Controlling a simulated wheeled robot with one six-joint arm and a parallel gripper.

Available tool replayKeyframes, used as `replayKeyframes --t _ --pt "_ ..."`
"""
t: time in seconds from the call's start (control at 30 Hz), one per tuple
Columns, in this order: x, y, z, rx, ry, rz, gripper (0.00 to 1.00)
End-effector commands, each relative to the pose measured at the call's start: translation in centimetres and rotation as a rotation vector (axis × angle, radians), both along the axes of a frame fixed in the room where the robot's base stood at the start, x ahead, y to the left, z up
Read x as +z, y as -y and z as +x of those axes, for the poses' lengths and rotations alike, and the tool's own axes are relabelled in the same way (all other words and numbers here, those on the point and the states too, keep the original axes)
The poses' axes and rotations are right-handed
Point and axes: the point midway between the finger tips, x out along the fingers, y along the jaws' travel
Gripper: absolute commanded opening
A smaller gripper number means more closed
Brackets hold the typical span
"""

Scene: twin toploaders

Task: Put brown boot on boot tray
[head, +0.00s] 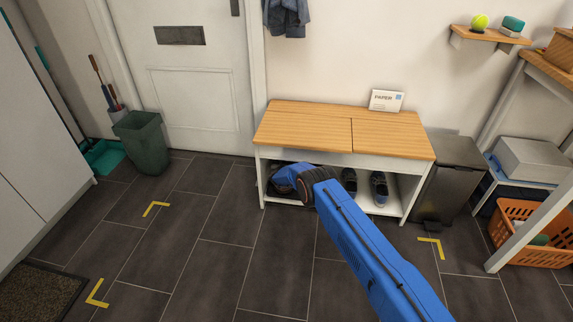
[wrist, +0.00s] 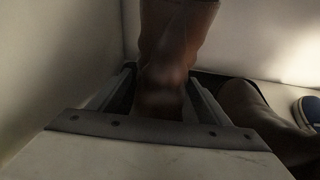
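A brown boot (wrist: 168,85) stands in the wrist view, between the two fingers of my gripper (wrist: 160,100). The fingers are apart, with dark gaps showing beside the boot, so the gripper looks open around it. A second brown boot shape (wrist: 262,115) lies or leans just right of it. In the head view my blue arm reaches into the lower shelf of the bench (head: 300,125), and it hides my gripper and the boots.
Dark shoes (head: 379,188) sit on the shelf to the right; a blue shoe (wrist: 309,112) shows in the wrist view. A bin (head: 447,180) and orange basket (head: 530,254) stand right, a green bin (head: 143,145) left. A doormat (head: 40,292) lies front left. The middle floor is clear.

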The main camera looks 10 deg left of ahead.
Motion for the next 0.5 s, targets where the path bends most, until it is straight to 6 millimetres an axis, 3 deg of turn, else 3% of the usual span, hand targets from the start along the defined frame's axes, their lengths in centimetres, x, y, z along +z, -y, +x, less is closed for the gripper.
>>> replayKeyframes --t 0.27,0.5 --pt "0.4 -0.1 -0.5 0.0 0.0 -0.001 0.71" --pt "1.4 -0.1 -3.0 0.002 -0.001 -0.001 0.71"
